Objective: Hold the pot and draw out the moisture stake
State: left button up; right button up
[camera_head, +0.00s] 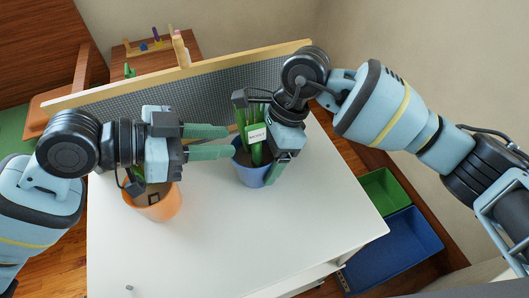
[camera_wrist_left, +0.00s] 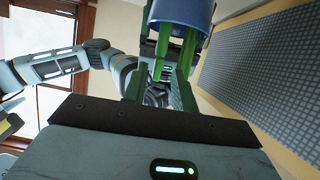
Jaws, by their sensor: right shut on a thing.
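A blue pot (camera_head: 250,172) with tall green leaves stands on the white table, and shows upside down at the top of the left wrist view (camera_wrist_left: 183,12). A white lettered tag (camera_head: 257,135) stands among its leaves; I cannot tell whether it belongs to the moisture stake. My right gripper (camera_head: 279,160) is shut on the blue pot's wall at its right side, one green finger outside. My left gripper (camera_head: 229,141) is open and empty, pointing right, with fingertips just left of the leaves and above the rim. The inner right finger is hidden.
An orange pot (camera_head: 155,205) with a plant stands under my left wrist, partly hidden. A grey pegboard panel (camera_head: 190,93) runs along the table's back. Green (camera_head: 383,194) and blue (camera_head: 400,250) bins lie beyond the right edge. The table's front is mostly clear.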

aim_at(249, 142)
pick_arm(q)
jog(key=shift+x, duration=3.1)
grip_shut()
